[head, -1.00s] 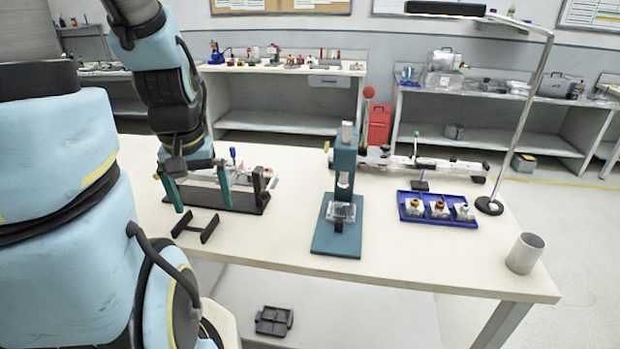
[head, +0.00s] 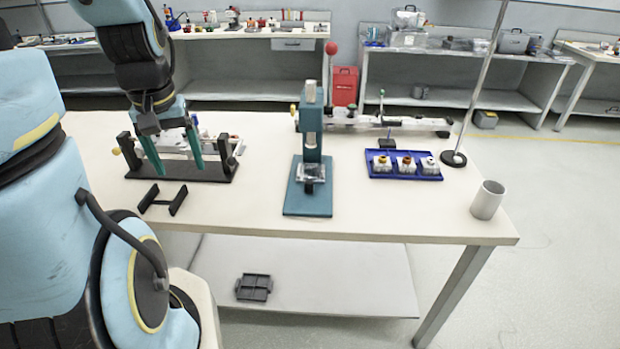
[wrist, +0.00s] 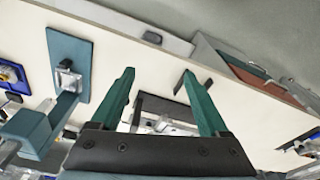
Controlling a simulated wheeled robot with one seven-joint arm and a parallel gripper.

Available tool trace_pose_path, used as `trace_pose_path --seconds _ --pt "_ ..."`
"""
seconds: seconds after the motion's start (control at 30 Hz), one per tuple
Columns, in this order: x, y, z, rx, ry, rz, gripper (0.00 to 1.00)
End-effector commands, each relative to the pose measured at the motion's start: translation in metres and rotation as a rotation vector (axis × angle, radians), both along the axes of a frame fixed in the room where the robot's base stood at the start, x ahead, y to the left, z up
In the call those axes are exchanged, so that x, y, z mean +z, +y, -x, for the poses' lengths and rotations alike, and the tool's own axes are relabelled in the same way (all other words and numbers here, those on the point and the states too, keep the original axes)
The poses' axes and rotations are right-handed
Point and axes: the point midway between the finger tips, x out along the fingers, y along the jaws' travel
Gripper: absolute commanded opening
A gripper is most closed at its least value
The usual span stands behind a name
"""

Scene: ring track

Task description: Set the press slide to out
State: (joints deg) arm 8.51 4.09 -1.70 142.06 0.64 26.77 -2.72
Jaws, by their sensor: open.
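The press (head: 312,150) stands upright on the table, with a teal column, a teal base plate and a red-knobbed lever (head: 331,48). Its slide (head: 310,174), a small clear and metal block, sits on the base plate in front of the column; how far out it is I cannot tell. In the wrist view the press (wrist: 70,70) is at the left, its slide (wrist: 68,80) on the plate. My gripper (head: 178,172) is open and empty, left of the press, above the black fixture. Its two green fingers also show in the wrist view (wrist: 162,84), apart from the press.
A black fixture (head: 215,172) and a black H-shaped stand (head: 163,200) are below my gripper. A blue tray (head: 380,172) with 3 parts, a lamp stand (head: 454,159) and a grey cup (head: 487,200) stand to the right. The table front between press and cup is clear.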

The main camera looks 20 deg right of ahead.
Motion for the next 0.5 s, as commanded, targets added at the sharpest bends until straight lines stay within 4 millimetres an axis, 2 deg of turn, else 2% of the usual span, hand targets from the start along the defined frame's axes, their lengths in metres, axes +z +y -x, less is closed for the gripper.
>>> trace_pose_path --seconds 0.03,0.07,0.13,0.2,0.3,0.4,0.5 --pt "-0.017 -0.023 -0.016 -0.04 0.012 -0.003 0.72" --pt "-0.022 -0.038 -0.026 -0.063 0.02 -0.004 0.69" --pt "-0.037 -0.082 -0.048 -0.119 0.04 -0.009 0.61" --pt "-0.051 -0.131 -0.063 -0.171 0.061 -0.016 0.6" --pt "-0.069 -0.196 -0.073 -0.231 0.087 -0.024 0.6" --pt "-0.081 -0.246 -0.074 -0.269 0.105 -0.032 0.6" --pt "-0.087 -0.276 -0.072 -0.289 0.115 -0.035 0.6"
